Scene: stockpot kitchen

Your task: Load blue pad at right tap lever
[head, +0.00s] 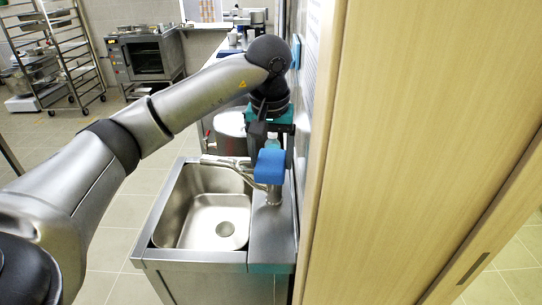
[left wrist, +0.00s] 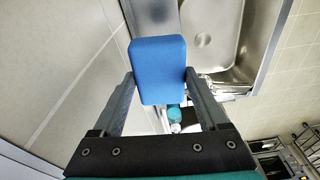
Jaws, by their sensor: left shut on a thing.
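A blue pad (head: 269,166) is held by my left gripper (head: 262,150) at the tap on the right of the sink. In the left wrist view the pad (left wrist: 158,70) sits between the two fingers of my left gripper (left wrist: 159,80), which are shut on its sides. The metal tap (head: 273,195) stands on the counter strip, its spout reaching left over the basin. The pad covers the top of the tap, so the right tap lever is hidden and I cannot tell if they touch. My right gripper is not in view.
The steel sink basin (head: 208,213) is empty. A teal-capped bottle (head: 273,141) stands behind the tap, and a steel pot (head: 229,128) is beyond the sink. A tall wooden panel (head: 400,150) and the wall close off the right side.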

